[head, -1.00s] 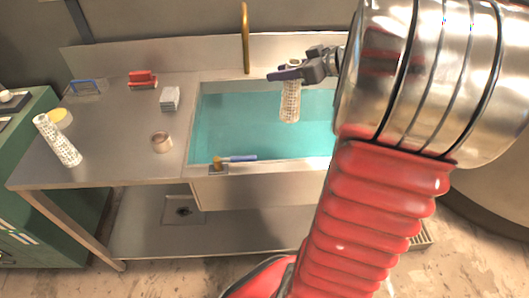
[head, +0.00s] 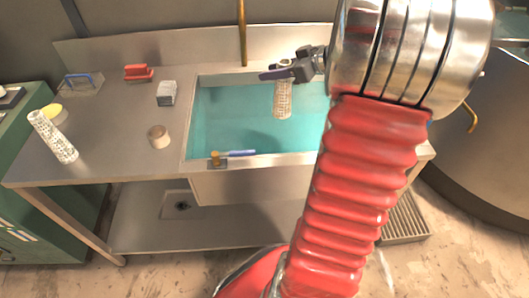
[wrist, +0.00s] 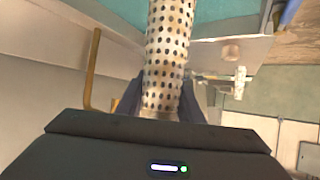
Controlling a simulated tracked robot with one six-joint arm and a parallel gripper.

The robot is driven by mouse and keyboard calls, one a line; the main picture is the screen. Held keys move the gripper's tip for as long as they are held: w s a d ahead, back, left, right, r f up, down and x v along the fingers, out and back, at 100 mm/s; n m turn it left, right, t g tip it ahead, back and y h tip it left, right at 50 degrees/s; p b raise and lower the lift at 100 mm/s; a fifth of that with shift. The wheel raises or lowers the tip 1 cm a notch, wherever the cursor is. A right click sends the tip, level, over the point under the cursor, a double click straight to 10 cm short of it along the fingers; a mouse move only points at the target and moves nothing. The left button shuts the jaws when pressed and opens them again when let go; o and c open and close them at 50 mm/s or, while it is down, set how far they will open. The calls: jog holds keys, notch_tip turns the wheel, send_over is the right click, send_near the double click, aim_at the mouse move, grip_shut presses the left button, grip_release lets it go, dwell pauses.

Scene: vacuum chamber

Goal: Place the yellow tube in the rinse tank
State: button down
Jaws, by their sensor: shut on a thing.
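My gripper (head: 277,72) is shut on a pale, cream-looking perforated tube (head: 283,100), which hangs below the jaws over the rinse tank (head: 190,130). The tank is a steel basin with teal liquid. In the head view the tube's lower end appears against the liquid; I cannot tell whether it touches it. In the wrist view the tube (wrist: 168,45) runs up from between the jaws. My arm hides the tank's right end.
On the bench (head: 110,150) are a tan ring (head: 159,137), a grey block (head: 166,93), a red item (head: 138,73), a blue-handled rack (head: 78,82) and a yellow disc (head: 54,114). A blue-handled tool (head: 240,153) lies on the tank's front rim. A brass spout (head: 242,35) rises behind it.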

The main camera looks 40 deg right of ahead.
jog(key=w+f+n+y, duration=0.1)
jog(key=w+f, duration=0.2)
jog(key=f, duration=0.8)
jog(key=w+a+f+n+g+y, duration=0.1)
jog(key=w+f+n, duration=0.1)
jog(key=f, duration=0.8)
jog(key=shift+w+a+f+y, duration=0.3)
jog(key=shift+w+f+y, duration=0.1)
jog(key=shift+w, duration=0.2)
notch_tip(320, 180, down, 6)
jog(key=shift+f, duration=0.15)
jog(key=shift+f, duration=1.9)
